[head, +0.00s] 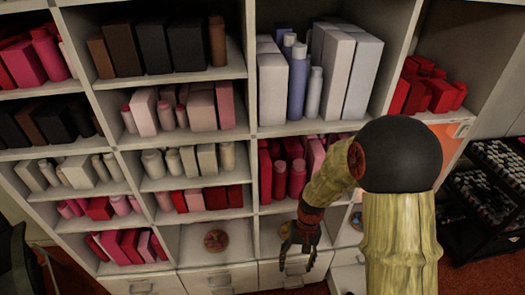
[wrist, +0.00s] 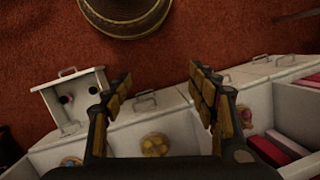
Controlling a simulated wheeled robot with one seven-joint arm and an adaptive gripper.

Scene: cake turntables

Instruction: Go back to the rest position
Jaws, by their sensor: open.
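My gripper (head: 299,248) hangs in front of the lower compartments of the white shelf unit (head: 249,100) in the head view. In the wrist view my gripper (wrist: 161,84) has its two fingers spread wide apart with nothing between them. The fingers point out over the red floor and the drawer fronts. My arm runs down from the right of the head view and hides part of the shelves behind it.
A drawer (wrist: 72,100) stands pulled out at the left of the wrist view, with small dark round things inside. A round patterned item (wrist: 155,145) sits in a compartment; another (head: 215,240) shows in the head view. A dark rack (head: 492,190) stands at right. Red floor (wrist: 220,35) is open.

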